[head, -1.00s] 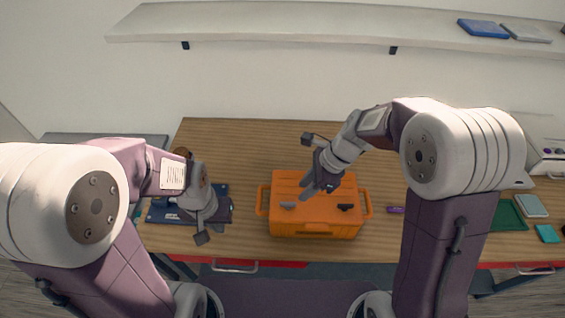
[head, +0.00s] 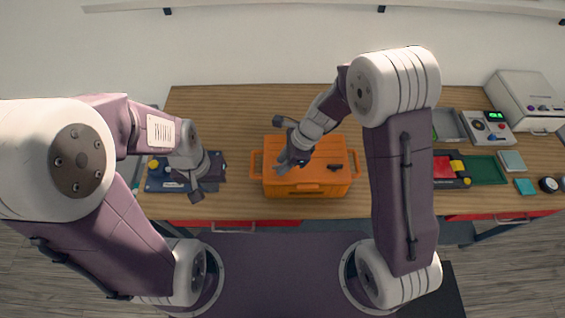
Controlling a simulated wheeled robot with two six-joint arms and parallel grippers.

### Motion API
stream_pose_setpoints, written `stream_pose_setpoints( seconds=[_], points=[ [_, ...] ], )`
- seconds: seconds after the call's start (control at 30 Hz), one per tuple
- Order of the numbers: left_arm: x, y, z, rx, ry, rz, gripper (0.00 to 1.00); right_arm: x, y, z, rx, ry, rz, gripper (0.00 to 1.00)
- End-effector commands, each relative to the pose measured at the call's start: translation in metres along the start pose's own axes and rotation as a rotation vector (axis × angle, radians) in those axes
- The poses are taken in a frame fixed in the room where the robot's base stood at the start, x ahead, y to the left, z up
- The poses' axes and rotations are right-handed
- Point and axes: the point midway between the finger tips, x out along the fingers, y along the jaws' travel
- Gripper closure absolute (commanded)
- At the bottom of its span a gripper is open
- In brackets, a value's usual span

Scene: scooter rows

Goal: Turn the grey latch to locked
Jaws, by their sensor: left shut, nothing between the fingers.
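An orange case (head: 310,187) with side handles sits on the wooden table in the middle of the head view. A black latch (head: 335,167) shows on the right of its top. My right gripper (head: 283,161) points down over the left part of the case top, where it covers the grey latch. I cannot tell the latch's position, whether the fingers touch it, or whether they are open. My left gripper (head: 196,194) is shut and empty, over the right part of a dark blue tray left of the case.
The dark blue tray (head: 160,184) holds small parts. To the right of my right arm are a green mat (head: 486,170), a grey device (head: 488,127), a white machine (head: 525,100) and teal blocks. Bare table (head: 240,105) lies behind the case.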

Motion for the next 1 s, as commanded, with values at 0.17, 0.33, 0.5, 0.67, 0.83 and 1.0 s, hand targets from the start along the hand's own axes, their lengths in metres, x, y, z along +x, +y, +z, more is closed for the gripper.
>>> stream_pose_setpoints(
  seconds=[0.17,0.33,0.5,0.67,0.83,1.0],
  points=[
    [0.0,0.0,0.0,0.0,0.0,0.0,1.0,0.004,-0.001,0.0,-0.001,0.001,-0.002,0.71],
    [0.0,0.0,0.0,0.0,0.0,0.0,1.0,0.004,-0.001,0.0,-0.001,0.001,-0.002,0.85],
    [0.0,0.0,0.0,0.0,0.0,0.0,1.0,0.004,-0.001,0.0,-0.001,0.001,-0.002,1.0],
    [-0.001,0.0,0.0,0.0,0.0,0.0,1.0,0.003,-0.001,0.0,-0.006,0.0,0.001,1.0],
    [-0.004,0.0,0.0,0.0,0.0,0.0,1.0,0.003,-0.001,0.001,-0.046,0.0,0.018,1.0],
    [-0.012,0.0,-0.001,0.0,0.0,0.0,1.0,0.002,-0.002,0.001,-0.141,0.0,0.057,1.0]
  ],
)
